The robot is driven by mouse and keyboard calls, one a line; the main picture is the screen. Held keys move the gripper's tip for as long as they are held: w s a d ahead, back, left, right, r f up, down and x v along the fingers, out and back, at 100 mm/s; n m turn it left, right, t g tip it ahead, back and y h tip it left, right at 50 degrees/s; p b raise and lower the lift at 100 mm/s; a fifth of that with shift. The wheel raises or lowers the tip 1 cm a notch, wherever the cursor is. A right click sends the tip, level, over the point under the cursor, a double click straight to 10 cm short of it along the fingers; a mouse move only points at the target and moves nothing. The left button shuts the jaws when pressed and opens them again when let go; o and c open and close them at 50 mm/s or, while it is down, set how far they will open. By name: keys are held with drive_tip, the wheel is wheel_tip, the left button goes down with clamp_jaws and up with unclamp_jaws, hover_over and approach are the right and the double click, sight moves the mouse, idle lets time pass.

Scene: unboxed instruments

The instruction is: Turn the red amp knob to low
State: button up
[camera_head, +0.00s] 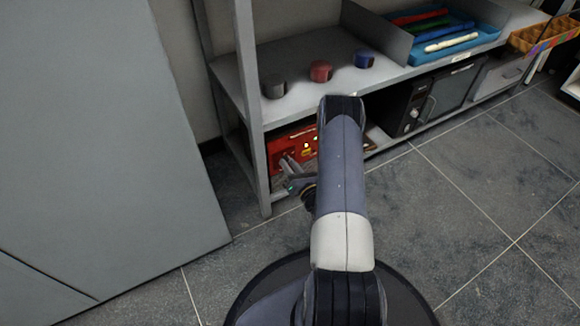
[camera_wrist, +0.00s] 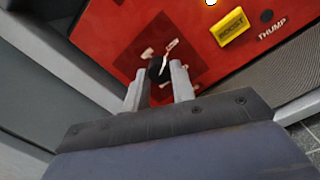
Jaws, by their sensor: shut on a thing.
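The red amp (camera_head: 303,148) stands on the lower shelf in the head view, partly hidden behind my arm. Its red front panel fills much of the wrist view (camera_wrist: 130,25). A black knob (camera_wrist: 157,70) with a white pointer line sits on a darker red square of the panel. My gripper (camera_wrist: 160,75) is shut on this knob, one pale finger on each side of it. In the head view my gripper (camera_head: 286,165) is at the left part of the amp front. Labels around the knob are small and partly covered by the fingers, so I cannot read the setting.
A yellow BOOST label (camera_wrist: 231,29) and the word THUMP (camera_wrist: 272,30) are right of the knob. A grey shelf post (camera_head: 251,110) stands close left of my gripper. Grey, red and blue knobs (camera_head: 321,71) lie on the shelf above. A black amp (camera_head: 405,105) stands further right.

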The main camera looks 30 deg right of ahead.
drive_tip(key=shift+m, duration=0.6)
drive_tip(key=o, duration=1)
drive_tip(key=s+p, duration=0.1)
drive_tip(key=s, duration=0.2)
drive_tip(key=s+p, duration=0.1)
drive_tip(key=s, duration=0.3)
drive_tip(key=s+p, duration=0.1)
drive_tip(key=s, duration=0.2)
drive_tip(key=shift+s+d+f, duration=0.3)
drive_tip(key=shift+s, duration=0.1)
drive_tip(key=shift+w, duration=0.15)
drive_tip(key=w+b, duration=0.1)
drive_tip(key=w, duration=0.2)
drive_tip(key=w+b, duration=0.1)
drive_tip(key=w, duration=0.3)
drive_tip(key=w+b, duration=0.1)
drive_tip(key=w, duration=0.2)
drive_tip(key=shift+w+a+r, duration=0.3)
